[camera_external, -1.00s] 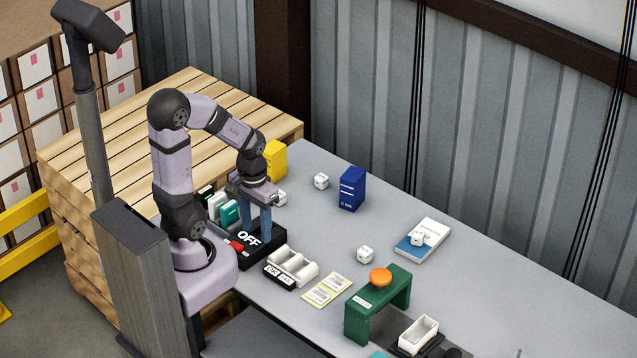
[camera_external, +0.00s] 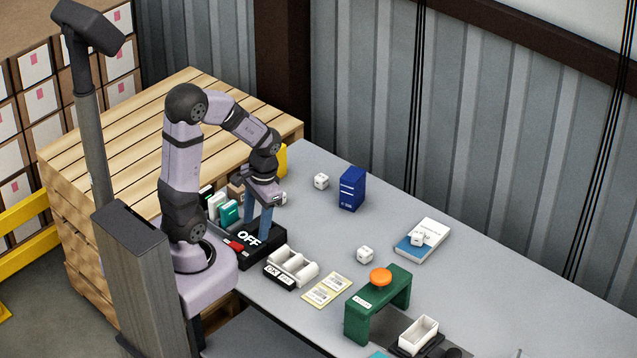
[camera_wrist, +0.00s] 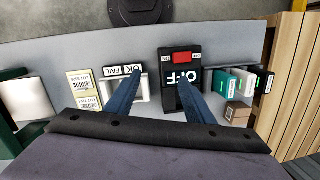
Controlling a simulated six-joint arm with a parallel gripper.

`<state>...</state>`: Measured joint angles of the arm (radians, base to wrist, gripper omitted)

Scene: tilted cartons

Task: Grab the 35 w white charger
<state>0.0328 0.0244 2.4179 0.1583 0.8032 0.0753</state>
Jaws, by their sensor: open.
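Small white cube chargers stand apart on the table: one near the blue box (camera_external: 321,181), one in the middle (camera_external: 365,254), and one on the book (camera_external: 418,239). Another white cube (camera_external: 282,198) is partly hidden behind my gripper. Their print is too small to read, so I cannot tell which is the 35 W one. My gripper (camera_external: 257,230) is open, fingers pointing down above the black OFF switch box (camera_external: 262,247), with nothing seen between them. In the wrist view, the fingers (camera_wrist: 157,76) spread over the switch box (camera_wrist: 168,95) and the OK/FAIL tray (camera_wrist: 139,87).
A rack of upright teal, white and black cartons (camera_external: 229,211) stands left of my gripper. A brown carton (camera_wrist: 237,113) is beside it. A yellow box (camera_external: 281,160), blue box (camera_external: 352,188), green stand with orange button (camera_external: 377,302) and label sheets (camera_external: 327,290) are around. The table's middle is fairly clear.

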